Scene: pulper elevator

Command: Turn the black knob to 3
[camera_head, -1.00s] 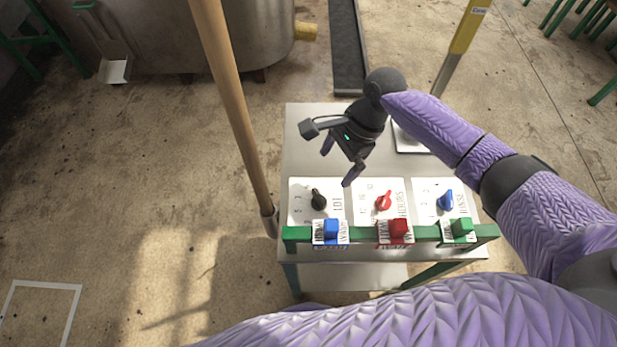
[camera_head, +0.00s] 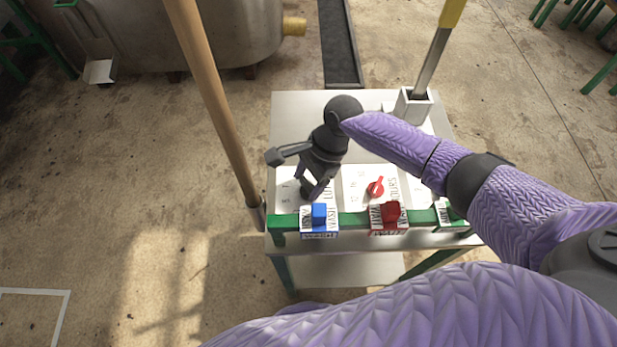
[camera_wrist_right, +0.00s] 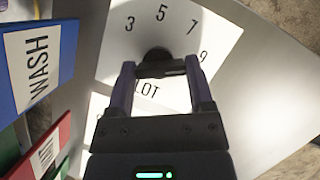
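The black knob (camera_wrist_right: 157,56) sits on a white dial plate (camera_wrist_right: 222,42) marked 3, 5, 7, 9 and LOT in the right wrist view. My right gripper (camera_wrist_right: 161,68) is over the knob, with one finger on each side of it and the fingers apart. I cannot tell whether the fingers touch the knob, and its pointing direction is hidden. In the head view my right gripper (camera_head: 312,190) comes down over the LOT dial from above and hides most of the knob. My left gripper is not in view.
A red knob (camera_head: 376,187) is on the neighbouring dial. A green rail (camera_head: 354,220) with a blue block (camera_head: 319,212) and a red block (camera_head: 391,211) runs along the panel's front. A wooden pole (camera_head: 215,100) stands close on the left.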

